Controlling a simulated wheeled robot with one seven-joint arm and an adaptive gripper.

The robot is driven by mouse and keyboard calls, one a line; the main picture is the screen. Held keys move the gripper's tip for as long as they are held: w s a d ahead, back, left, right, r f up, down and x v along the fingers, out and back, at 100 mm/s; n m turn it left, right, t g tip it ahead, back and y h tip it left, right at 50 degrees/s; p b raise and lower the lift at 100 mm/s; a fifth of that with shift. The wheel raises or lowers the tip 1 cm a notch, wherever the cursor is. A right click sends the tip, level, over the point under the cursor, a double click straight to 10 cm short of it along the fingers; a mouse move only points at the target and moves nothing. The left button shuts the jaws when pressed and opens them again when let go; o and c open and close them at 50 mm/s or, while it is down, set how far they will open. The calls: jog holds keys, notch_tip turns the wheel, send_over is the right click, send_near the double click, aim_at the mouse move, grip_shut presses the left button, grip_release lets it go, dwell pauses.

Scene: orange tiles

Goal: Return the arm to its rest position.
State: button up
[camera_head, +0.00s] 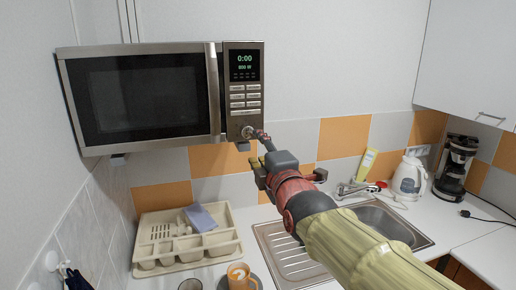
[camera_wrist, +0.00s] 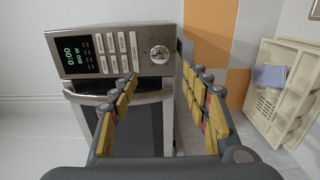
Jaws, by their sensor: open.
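My gripper (camera_head: 259,153) is raised in front of the lower right corner of the microwave (camera_head: 140,97), just below and beside its round knob (camera_head: 247,132). In the wrist view my gripper (camera_wrist: 162,78) is open, with its yellow-padded fingers spread wide and nothing between them. The knob (camera_wrist: 159,54) shows beyond the fingertips, apart from them as far as I can tell. The microwave door is shut and its display (camera_head: 244,65) reads 0:00 and 800 W. My arm stretches from the lower right of the head view.
Below are a beige dish rack (camera_head: 140,247), a cup (camera_head: 239,275) and a metal sink (camera_head: 370,215). A white kettle (camera_head: 407,179) and a coffee maker (camera_head: 455,168) stand at right. A white wall cabinet (camera_head: 470,60) hangs upper right. The space left of my arm, above the counter, is open.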

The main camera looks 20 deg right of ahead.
jog(key=s+f+m+g, duration=0.3)
jog(key=f+m, duration=0.2)
jog(key=f, duration=0.3)
jog(key=s+f+m+g, duration=0.3)
jog(key=f+m, duration=0.1)
jog(key=f, duration=0.4)
jog(key=s+f+m+g, duration=0.3)
jog(key=s+f+m, duration=0.1)
jog(key=s, duration=0.7)
jog(key=s+f+m+g, duration=0.3)
jog(key=s+f+m, duration=0.2)
jog(key=s, duration=0.7)
notch_tip(320, 180, down, 2)
jog(key=shift+f, duration=0.25)
